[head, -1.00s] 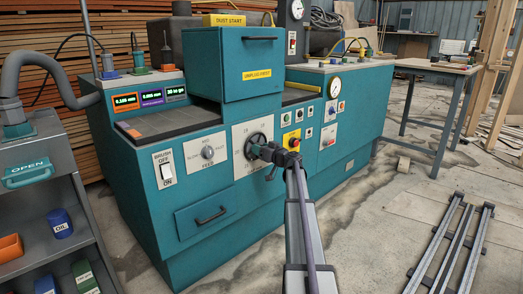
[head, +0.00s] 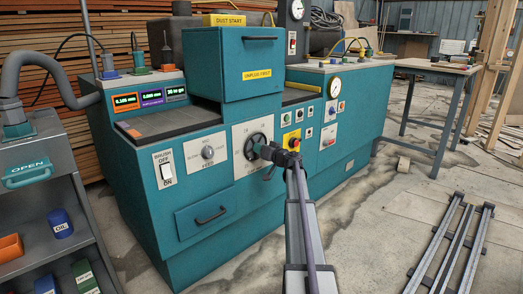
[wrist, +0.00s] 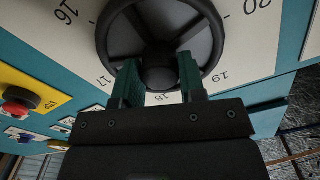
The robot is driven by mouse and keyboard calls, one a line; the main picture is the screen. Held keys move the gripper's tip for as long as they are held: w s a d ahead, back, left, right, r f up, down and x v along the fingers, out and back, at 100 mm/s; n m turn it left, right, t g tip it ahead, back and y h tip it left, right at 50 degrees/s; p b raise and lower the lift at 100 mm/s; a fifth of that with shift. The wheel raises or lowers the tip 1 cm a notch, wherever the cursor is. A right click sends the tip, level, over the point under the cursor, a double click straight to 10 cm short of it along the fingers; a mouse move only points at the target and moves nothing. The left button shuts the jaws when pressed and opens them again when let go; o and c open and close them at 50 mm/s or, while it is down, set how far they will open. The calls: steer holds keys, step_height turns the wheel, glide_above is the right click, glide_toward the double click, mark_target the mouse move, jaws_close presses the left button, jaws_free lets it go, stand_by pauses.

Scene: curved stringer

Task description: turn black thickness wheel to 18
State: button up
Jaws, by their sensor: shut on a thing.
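The black thickness wheel (head: 257,138) is on a pale dial plate on the front of the teal machine. In the wrist view the wheel (wrist: 205,45) fills the top middle, and the numbers 16, 17, 18, 19 and 20 curve around its rim. The 18 lies at the bottom, between my fingers. My gripper (head: 267,162) is at the wheel's front. In the wrist view its two green fingers (wrist: 160,80) stand on either side of a dark rounded part of the wheel and are shut on it. The wheel's pointer cannot be made out.
A feed knob (head: 208,152) and a brush switch (head: 166,171) are left of the wheel. Several buttons and a red knob on a yellow plate (head: 291,139) are close on its right. A drawer handle (head: 210,215) sticks out below.

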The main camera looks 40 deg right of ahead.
steer(key=shift+m, duration=16.8)
steer(key=o, duration=0.9)
